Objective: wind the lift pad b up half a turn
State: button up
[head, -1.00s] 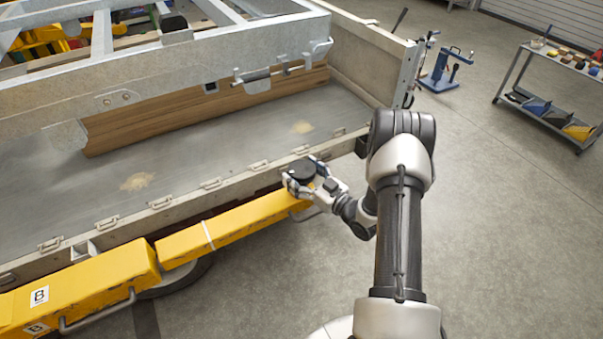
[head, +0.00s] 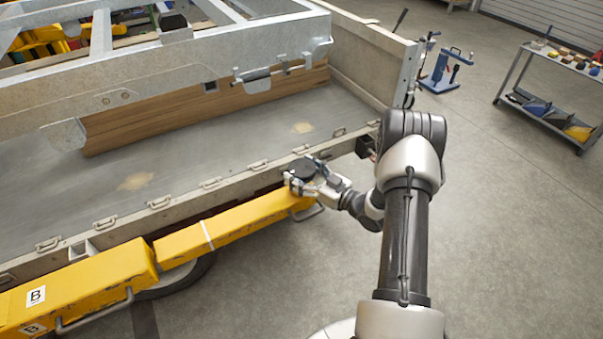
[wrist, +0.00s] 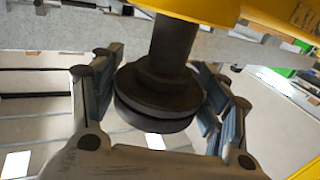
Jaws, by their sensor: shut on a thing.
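Lift pad b is a dark round disc (head: 302,169) at the far end of the yellow lift arm (head: 240,220), whose near part bears a "B" label. My gripper (head: 303,178) is at that end of the arm, shut on the pad with a finger on either side. In the wrist view the pad (wrist: 155,100) shows as a dark stepped disc on a thick stem, with the yellow arm (wrist: 210,10) at the top. The gripper's fingers (wrist: 157,85) flank the pad there. Part of the pad's rim is hidden by the fingers in the head view.
The trailer's side rail (head: 185,200), with several tie-down loops, runs close beside the pad. Its grey deck (head: 220,140) lies beyond. A tool cart (head: 548,110) and a blue stand (head: 440,72) are far off right.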

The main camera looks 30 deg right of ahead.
jog(key=o, duration=1.1)
jog(key=v, duration=1.2)
